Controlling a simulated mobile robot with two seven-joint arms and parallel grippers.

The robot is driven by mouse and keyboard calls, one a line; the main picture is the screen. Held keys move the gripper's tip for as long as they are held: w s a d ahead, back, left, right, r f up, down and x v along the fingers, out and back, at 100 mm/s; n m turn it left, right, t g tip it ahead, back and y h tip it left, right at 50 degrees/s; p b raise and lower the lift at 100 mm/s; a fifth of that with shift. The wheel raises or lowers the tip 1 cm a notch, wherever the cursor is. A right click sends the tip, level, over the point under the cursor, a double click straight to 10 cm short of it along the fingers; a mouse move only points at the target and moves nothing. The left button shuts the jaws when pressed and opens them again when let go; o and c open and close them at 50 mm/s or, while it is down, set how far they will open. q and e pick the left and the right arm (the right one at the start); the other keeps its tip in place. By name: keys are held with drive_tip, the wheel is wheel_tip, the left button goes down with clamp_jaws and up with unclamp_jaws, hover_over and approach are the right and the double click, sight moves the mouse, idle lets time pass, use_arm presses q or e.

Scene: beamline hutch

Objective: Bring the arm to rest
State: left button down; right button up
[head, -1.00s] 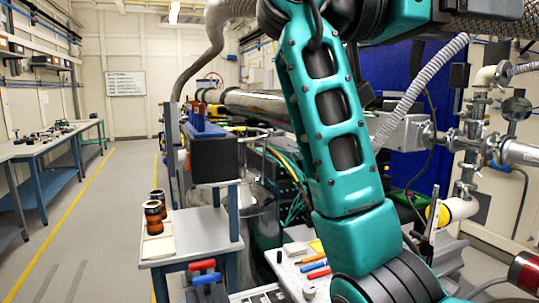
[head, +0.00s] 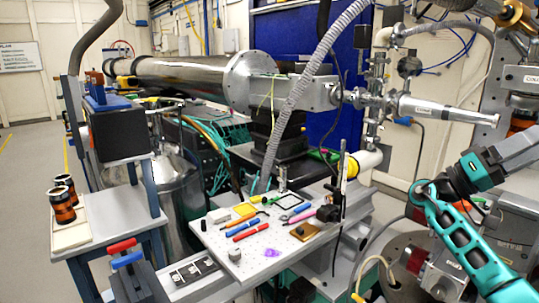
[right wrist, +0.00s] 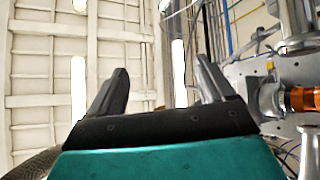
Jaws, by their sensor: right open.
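My right gripper (right wrist: 161,72) shows in the right wrist view with its two dark fingers apart and nothing between them. It points up toward the pale panelled ceiling and its light strips. In the head view my teal right arm is bent at the right edge, in front of the beamline equipment; its gripper is not visible there. My left gripper is in neither current view.
A perforated board (head: 222,243) with pens and small tools lies at centre. A side table (head: 98,232) with two dark-and-copper cylinders (head: 63,200) stands left. The steel beam pipe (head: 190,78) and valve assembly (head: 375,100) lie behind. Open floor shows far left.

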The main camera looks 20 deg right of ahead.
drive_tip(key=w+d+f+n+t, duration=0.3)
drive_tip(key=w+f+n+t, duration=0.2)
drive_tip(key=w+n+t, duration=0.6)
drive_tip(key=w+d+f+n+t, duration=0.35)
drive_tip(key=w+n+t, duration=0.3)
drive_tip(key=t, duration=0.75)
drive_tip(key=w+a+f+n+t+y, duration=0.25)
drive_tip(key=w+a+t+y, duration=0.25)
drive_tip(key=a+y, duration=0.25)
drive_tip(key=w+a+f+n+t+y, duration=0.2)
drive_tip(key=w+a+f+t+y, duration=0.1)
drive_tip(key=w+a+t+y, duration=0.35)
drive_tip(key=s+a+f+g+y, duration=0.25)
drive_tip(key=s+a+f, duration=0.55)
drive_tip(key=f, duration=0.4)
drive_tip(key=s+a+f+g+y, duration=0.25)
drive_tip(key=s+a+f, duration=0.35)
drive_tip(key=a+f, duration=0.55)
drive_tip(key=s+a+f+g, duration=0.1)
drive_tip(key=s+a+f, duration=0.2)
drive_tip(key=s, duration=0.4)
drive_tip(key=s+a+f+m+g+y, duration=0.1)
drive_tip(key=s+a+f, duration=0.2)
drive_tip(key=s+a, duration=0.2)
drive_tip(key=s+a+f+g+y, duration=0.1)
drive_tip(key=s+a+f, duration=0.2)
drive_tip(key=s, duration=0.5)
drive_tip(key=shift+s+a+f+m, duration=0.3)
drive_tip(key=shift+s+a, duration=0.05)
drive_tip(key=shift+a, duration=0.1)
